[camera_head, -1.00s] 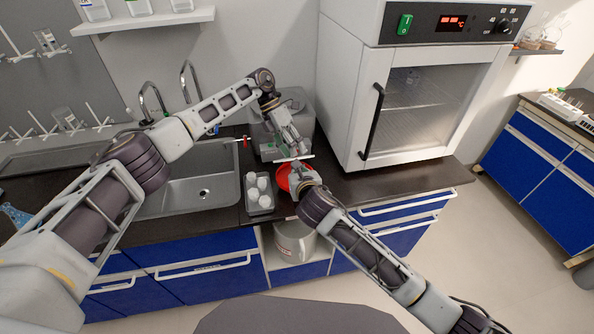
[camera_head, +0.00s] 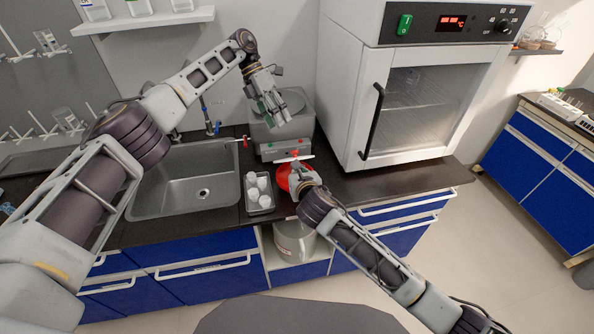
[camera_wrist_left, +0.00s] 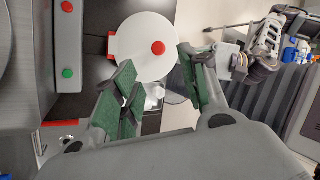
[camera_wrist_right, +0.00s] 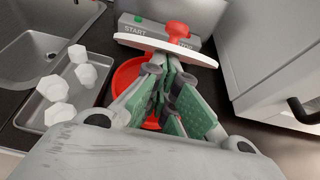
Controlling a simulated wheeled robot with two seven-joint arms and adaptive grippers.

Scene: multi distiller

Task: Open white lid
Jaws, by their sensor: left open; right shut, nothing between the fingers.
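The white lid (camera_head: 294,159) has a red knob and lies above a red container (camera_head: 282,178) in front of the distiller's control box (camera_head: 285,151). The left wrist view shows the lid (camera_wrist_left: 140,62) as a round disc with a red tab at its left edge. In the right wrist view the lid (camera_wrist_right: 165,47) is nearly edge-on, with a gap below it. My left gripper (camera_head: 270,110) is open and empty, raised over the distiller, apart from the lid. My right gripper (camera_wrist_right: 168,68) is shut and empty, its fingertips just under the lid's near edge; contact is unclear.
A tray (camera_head: 250,208) with several white pieces sits left of the red container. The sink (camera_head: 165,195) is farther left. A white oven (camera_head: 360,90) stands close on the right. A metal pot (camera_head: 294,243) is in the open space below the counter.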

